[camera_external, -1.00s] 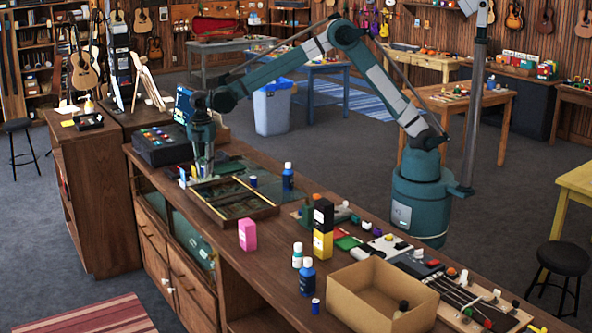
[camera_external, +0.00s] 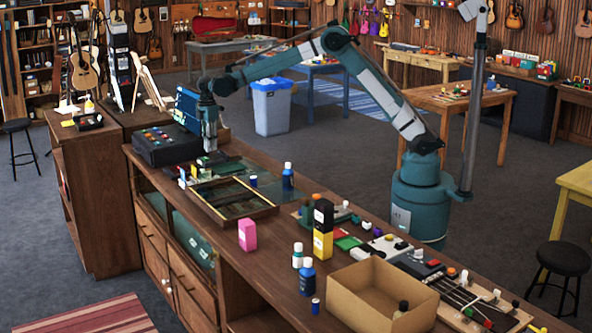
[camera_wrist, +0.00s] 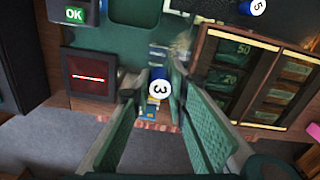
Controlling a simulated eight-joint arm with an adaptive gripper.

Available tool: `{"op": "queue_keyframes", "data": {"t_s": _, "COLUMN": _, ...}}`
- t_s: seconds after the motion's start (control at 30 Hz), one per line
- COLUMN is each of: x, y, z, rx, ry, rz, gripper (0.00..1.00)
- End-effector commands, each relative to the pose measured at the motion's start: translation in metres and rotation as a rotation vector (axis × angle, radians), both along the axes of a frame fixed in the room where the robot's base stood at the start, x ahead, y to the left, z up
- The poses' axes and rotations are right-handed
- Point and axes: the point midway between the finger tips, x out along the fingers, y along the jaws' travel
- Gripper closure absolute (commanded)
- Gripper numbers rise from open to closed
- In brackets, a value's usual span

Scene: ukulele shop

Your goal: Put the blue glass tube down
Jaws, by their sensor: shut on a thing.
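The blue glass tube (camera_wrist: 158,91) is seen end-on in the wrist view, with a white round "3" on its top. My gripper (camera_wrist: 160,88) is shut on it, one finger on each side. In the external view my gripper (camera_external: 211,148) is over the far left part of the counter, beside the black machine. The tube cannot be made out clearly there. The wrist view does not tell whether its lower end touches anything.
A wooden tray with compartments (camera_external: 262,212) lies just right of my gripper. The black machine (camera_external: 160,150) stands to the left. Another blue piece marked "5" (camera_wrist: 257,7) shows in the wrist view. A blue bottle (camera_external: 288,177) and a pink box (camera_external: 247,236) stand on the counter (camera_external: 270,275).

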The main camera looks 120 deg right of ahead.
Motion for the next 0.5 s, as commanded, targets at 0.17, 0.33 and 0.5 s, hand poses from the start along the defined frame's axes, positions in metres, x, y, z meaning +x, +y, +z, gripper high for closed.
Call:
{"op": "queue_keyframes", "data": {"t_s": 0.17, "x": -0.005, "y": -0.006, "z": -0.019, "rx": 0.000, "ry": 0.000, "rz": -0.013, "gripper": 0.92}}
{"op": "queue_keyframes", "data": {"t_s": 0.33, "x": -0.005, "y": -0.006, "z": -0.041, "rx": 0.000, "ry": 0.000, "rz": -0.012, "gripper": 0.92}}
{"op": "queue_keyframes", "data": {"t_s": 0.5, "x": -0.005, "y": -0.006, "z": -0.050, "rx": 0.000, "ry": 0.000, "rz": -0.012, "gripper": 0.92}}
